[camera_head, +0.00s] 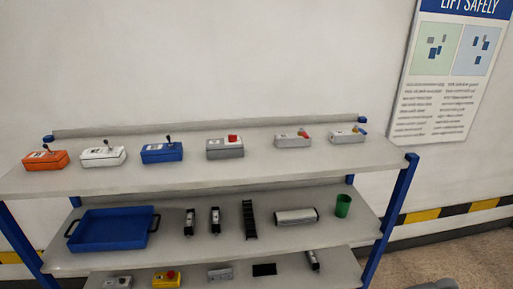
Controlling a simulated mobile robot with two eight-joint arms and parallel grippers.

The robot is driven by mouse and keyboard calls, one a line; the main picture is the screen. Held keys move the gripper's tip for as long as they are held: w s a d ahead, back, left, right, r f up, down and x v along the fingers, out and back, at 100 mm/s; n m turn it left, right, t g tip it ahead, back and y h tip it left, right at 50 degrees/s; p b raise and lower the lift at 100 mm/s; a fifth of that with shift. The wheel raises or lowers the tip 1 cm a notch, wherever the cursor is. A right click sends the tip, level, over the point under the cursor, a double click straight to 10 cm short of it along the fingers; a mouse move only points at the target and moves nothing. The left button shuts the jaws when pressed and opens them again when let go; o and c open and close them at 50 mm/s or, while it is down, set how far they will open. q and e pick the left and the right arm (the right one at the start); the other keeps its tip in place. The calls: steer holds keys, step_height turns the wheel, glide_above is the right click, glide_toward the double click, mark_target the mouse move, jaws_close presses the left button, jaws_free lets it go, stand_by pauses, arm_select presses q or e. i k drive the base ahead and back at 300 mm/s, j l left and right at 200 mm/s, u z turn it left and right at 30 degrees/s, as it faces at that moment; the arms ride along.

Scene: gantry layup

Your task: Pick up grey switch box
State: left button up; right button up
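A grey switch box (225,149) with a red switch on top sits on the top shelf, near its middle. To its right stand a lighter grey box with a red part (292,141) and a pale box with a yellow and blue part (346,138). To its left are a blue box with a black lever (161,154), a white box with a lever (102,158) and an orange box with a lever (44,161). The boxes stand apart in a row. Neither of my grippers shows.
The shelf rack has blue posts (393,205) and stands by a wall. The middle shelf holds a blue tray (113,246), several small parts and a green cup (342,205). The lowest shelf holds a yellow box (166,281) and other parts. The top shelf's front strip is clear.

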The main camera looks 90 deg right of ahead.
mark_target(216, 149)
steer(key=z, duration=2.7)
